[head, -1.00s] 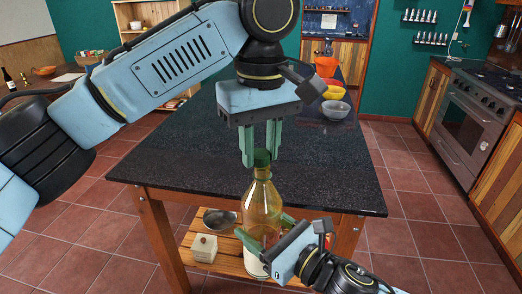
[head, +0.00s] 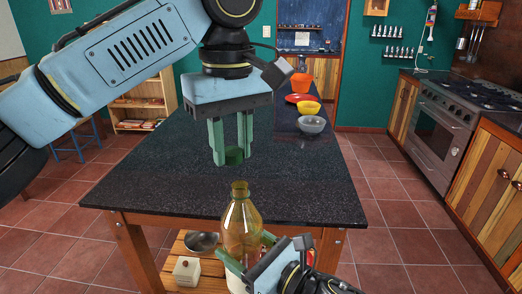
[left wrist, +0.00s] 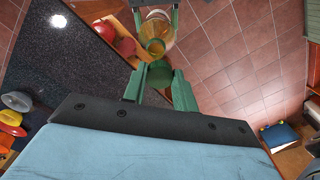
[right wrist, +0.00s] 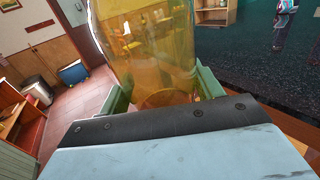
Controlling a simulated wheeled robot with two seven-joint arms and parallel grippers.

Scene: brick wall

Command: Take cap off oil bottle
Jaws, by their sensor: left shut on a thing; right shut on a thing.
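The oil bottle (head: 242,228) is amber and see-through and stands upright in front of the table's near edge, its neck uncapped. My right gripper (head: 248,258) is shut around its lower body; the bottle also fills the middle of the right wrist view (right wrist: 145,45). The green cap (head: 234,156) is held between the fingertips of my left gripper (head: 230,150), above the bottle and apart from its neck. In the left wrist view the cap (left wrist: 160,74) is between the fingers, with the open bottle mouth (left wrist: 155,47) beyond it.
The dark table top (head: 150,170) is mostly clear. A grey bowl (head: 311,124), a yellow bowl (head: 308,107), a red plate (head: 297,98) and an orange pot (head: 301,83) stand at its far right. A metal pot (head: 202,243) and a white box (head: 186,270) sit on the lower shelf.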

